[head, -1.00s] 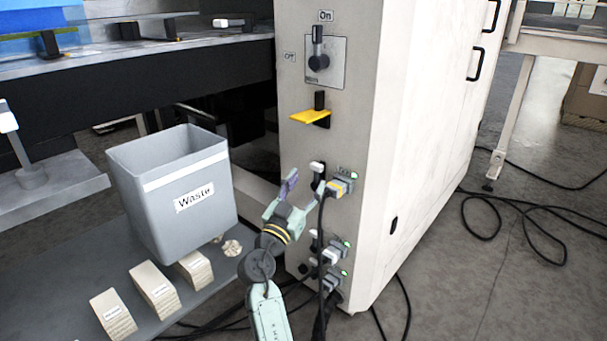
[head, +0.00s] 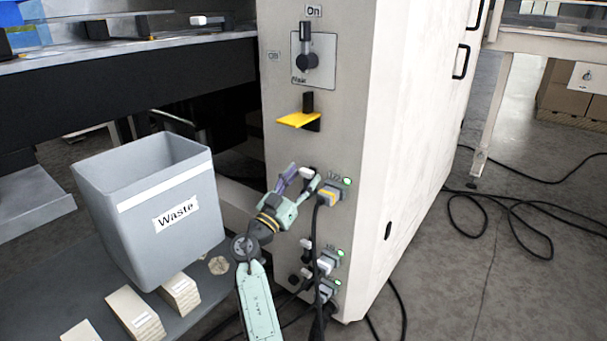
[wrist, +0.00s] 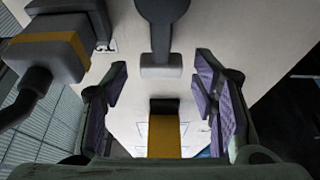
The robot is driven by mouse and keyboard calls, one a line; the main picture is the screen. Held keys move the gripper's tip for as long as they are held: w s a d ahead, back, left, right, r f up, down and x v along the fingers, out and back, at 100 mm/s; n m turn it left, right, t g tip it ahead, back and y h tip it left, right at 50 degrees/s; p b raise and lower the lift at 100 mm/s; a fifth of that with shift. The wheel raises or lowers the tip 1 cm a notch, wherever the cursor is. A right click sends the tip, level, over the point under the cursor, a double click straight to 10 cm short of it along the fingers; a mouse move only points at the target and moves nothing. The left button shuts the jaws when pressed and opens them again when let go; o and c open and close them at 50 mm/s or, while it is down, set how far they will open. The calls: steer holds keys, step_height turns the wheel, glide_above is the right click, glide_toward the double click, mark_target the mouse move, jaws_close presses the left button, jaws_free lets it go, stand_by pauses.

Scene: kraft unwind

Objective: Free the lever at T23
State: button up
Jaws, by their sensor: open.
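The upper lever (head: 307,173) is a dark lever with a pale tip on the cabinet front, left of a grey plug with a yellow band (head: 328,195). A green light and a small label, too blurred to read, sit above this plug. My gripper (head: 300,181) is open at the lever, its fingers to either side of the pale tip in the head view. In the wrist view the lever (wrist: 161,66) hangs ahead between the open fingers (wrist: 160,88), apart from both. The banded plug (wrist: 48,52) is close by on the left there. Contact is not visible.
A yellow tab (head: 299,119) juts out above the lever, below a rotary switch (head: 308,61). Lower plugs (head: 326,263) and black cables hang beneath. A grey Waste bin (head: 150,205) stands left. Cables (head: 520,215) lie on the floor at right.

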steer(key=shift+w+d+r, duration=0.2)
steer(key=shift+w+d, duration=0.15)
steer(key=shift+w, duration=0.15)
steer(key=shift+c, duration=0.5)
jaws_close()
